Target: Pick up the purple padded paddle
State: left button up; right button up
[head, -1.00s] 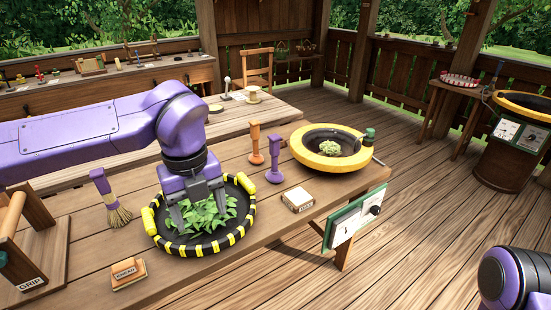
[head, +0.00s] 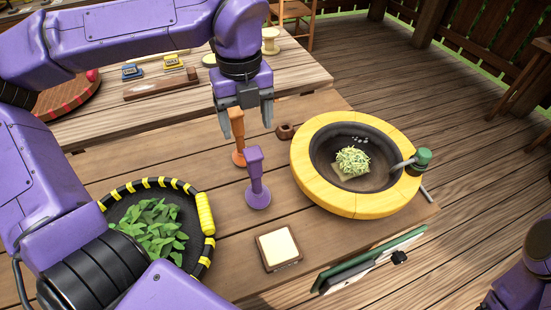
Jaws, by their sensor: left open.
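The purple padded paddle (head: 257,182) stands upright on its round base on the wooden table, between the leaf tray and the yellow-rimmed pan. An orange paddle (head: 238,140) of the same shape stands upright just behind it. My left gripper (head: 245,112) points down with its fingers apart, behind and slightly left of the purple paddle's top. The orange paddle's top shows between the fingers; I cannot tell whether they touch it. Nothing is held. My right gripper is out of view; only part of that arm shows at the lower right.
The yellow-rimmed pan (head: 314,193) with shredded greens stands to the right, with a green-knobbed handle (head: 421,158). The striped round tray (head: 205,262) of leaves is at left. A cream-topped block (head: 279,247) lies in front of the paddle. A small brown piece (head: 285,131) lies behind.

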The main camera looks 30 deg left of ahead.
aim_at(253, 152)
pick_arm(q)
jog(key=shift+w+f, duration=0.2)
jog(key=shift+f, duration=0.85)
jog(key=f, duration=0.1)
jog(key=s+f, duration=0.1)
jog(key=f, duration=0.1)
jog(key=shift+p, duration=0.4)
jog(key=f, duration=0.2)
jog(key=w+f+p, duration=0.1)
jog(key=f, duration=0.1)
jog(key=shift+w+d+f, duration=0.2)
jog(key=shift+f, duration=0.35)
jog(key=shift+s+a, duration=0.1)
jog(key=shift+s, duration=0.1)
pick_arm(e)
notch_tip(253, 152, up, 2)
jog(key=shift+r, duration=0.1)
pick_arm(q)
jog(key=shift+w, duration=0.1)
grip_shut()
